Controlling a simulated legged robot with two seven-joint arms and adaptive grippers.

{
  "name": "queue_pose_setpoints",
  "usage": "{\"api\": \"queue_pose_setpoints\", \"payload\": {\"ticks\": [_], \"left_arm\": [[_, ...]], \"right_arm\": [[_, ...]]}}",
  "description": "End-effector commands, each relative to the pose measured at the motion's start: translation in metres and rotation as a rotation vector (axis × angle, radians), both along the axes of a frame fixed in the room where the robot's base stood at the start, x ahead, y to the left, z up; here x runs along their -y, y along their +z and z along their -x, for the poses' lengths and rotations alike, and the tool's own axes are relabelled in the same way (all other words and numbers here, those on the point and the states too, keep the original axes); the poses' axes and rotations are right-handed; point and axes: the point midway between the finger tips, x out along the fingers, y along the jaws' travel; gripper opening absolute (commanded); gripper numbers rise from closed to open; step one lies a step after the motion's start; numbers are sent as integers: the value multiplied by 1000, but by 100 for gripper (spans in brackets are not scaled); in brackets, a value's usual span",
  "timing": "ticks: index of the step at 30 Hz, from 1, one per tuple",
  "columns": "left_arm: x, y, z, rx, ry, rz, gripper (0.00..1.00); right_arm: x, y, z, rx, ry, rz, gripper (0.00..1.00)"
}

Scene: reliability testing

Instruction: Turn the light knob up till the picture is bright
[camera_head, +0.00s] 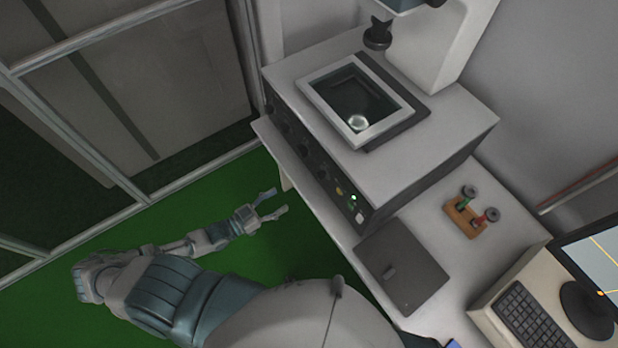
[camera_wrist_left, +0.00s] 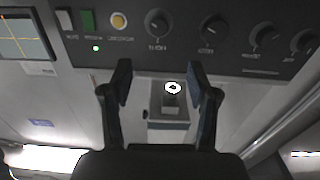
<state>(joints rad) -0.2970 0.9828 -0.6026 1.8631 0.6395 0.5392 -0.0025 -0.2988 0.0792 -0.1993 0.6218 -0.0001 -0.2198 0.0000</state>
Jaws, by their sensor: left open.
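The grey machine (camera_head: 420,150) has a dark front panel with a row of black knobs (camera_head: 303,150). In the left wrist view several knobs show, among them one near the middle (camera_wrist_left: 158,22) and one to its right (camera_wrist_left: 212,32). Their labels are too blurred to tell which is the light knob. My left gripper (camera_head: 280,203) is open and empty, apart from the panel and to its lower left in the head view. Its two fingers (camera_wrist_left: 160,80) show below the knobs in the wrist view. The monitor (camera_head: 598,262) shows yellow lines on grey. My right gripper is out of view.
A yellow button (camera_wrist_left: 119,20) and a lit green lamp (camera_wrist_left: 96,48) are on the panel. Green floor (camera_head: 215,205) is clear.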

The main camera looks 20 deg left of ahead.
Motion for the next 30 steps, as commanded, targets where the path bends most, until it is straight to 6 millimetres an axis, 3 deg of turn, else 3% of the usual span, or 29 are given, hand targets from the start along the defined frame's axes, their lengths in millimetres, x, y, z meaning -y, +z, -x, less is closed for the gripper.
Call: {"api": "queue_pose_setpoints", "payload": {"ticks": [15,21,30], "left_arm": [[73,2,-94,4,0,3,60],[87,1,-113,2,0,0,60],[91,0,-117,1,-1,0,60]], "right_arm": [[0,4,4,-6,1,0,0],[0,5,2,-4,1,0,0],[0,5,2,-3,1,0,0]]}}
